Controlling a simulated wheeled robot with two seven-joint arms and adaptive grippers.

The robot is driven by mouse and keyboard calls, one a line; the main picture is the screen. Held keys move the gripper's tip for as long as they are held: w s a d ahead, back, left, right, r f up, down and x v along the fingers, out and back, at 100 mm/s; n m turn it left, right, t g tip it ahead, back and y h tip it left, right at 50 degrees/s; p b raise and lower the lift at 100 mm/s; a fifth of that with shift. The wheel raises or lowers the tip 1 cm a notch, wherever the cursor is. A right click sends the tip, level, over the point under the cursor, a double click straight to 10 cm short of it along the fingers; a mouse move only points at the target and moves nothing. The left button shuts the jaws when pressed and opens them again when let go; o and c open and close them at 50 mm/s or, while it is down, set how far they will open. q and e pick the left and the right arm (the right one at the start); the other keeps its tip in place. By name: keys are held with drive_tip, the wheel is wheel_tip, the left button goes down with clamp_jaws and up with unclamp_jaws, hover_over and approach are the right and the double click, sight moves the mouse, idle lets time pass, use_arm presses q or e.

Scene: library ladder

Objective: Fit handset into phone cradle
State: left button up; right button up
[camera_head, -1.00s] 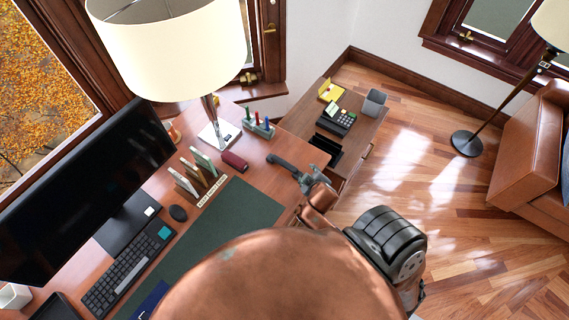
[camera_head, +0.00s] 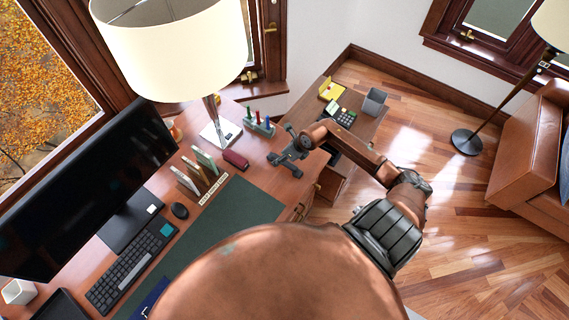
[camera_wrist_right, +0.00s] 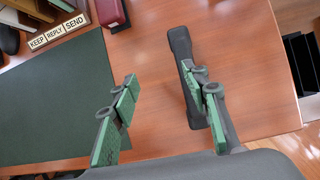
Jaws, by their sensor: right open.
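The dark grey handset (camera_wrist_right: 180,45) lies on the wooden desk in the right wrist view. My right gripper (camera_wrist_right: 162,100) is open, with green-padded fingers on either side of bare desk. The handset lies by the right-hand finger, which hides part of it; I cannot tell whether they touch. In the head view the right gripper (camera_head: 285,160) is over the desk's right end and largely covers the handset. The phone base with its keypad (camera_head: 345,117) stands on the lower side cabinet; my arm partly hides it. My left gripper is not in view.
A maroon stapler-like object (camera_head: 236,159), a pen holder (camera_head: 260,124), a letter sorter (camera_head: 203,172) and a lamp (camera_head: 220,134) stand near the gripper.

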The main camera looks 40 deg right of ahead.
sight(287, 163)
drive_tip(key=d, duration=0.2)
drive_tip(key=s+d+f+h, duration=0.1)
drive_tip(key=shift+d+f+g, duration=0.1)
drive_tip(key=shift+g, duration=0.3)
drive_tip(key=shift+x, duration=0.95)
drive_tip(key=x, duration=0.3)
drive_tip(key=p+x, duration=0.1)
drive_tip(key=x, duration=0.1)
drive_tip(key=shift+s+d+f, duration=0.15)
drive_tip(key=shift+d+f, duration=0.1)
drive_tip(key=shift+f, duration=0.15)
drive_tip(key=shift+f, duration=0.3)
drive_tip(key=shift+c, duration=0.7)
clamp_jaws()
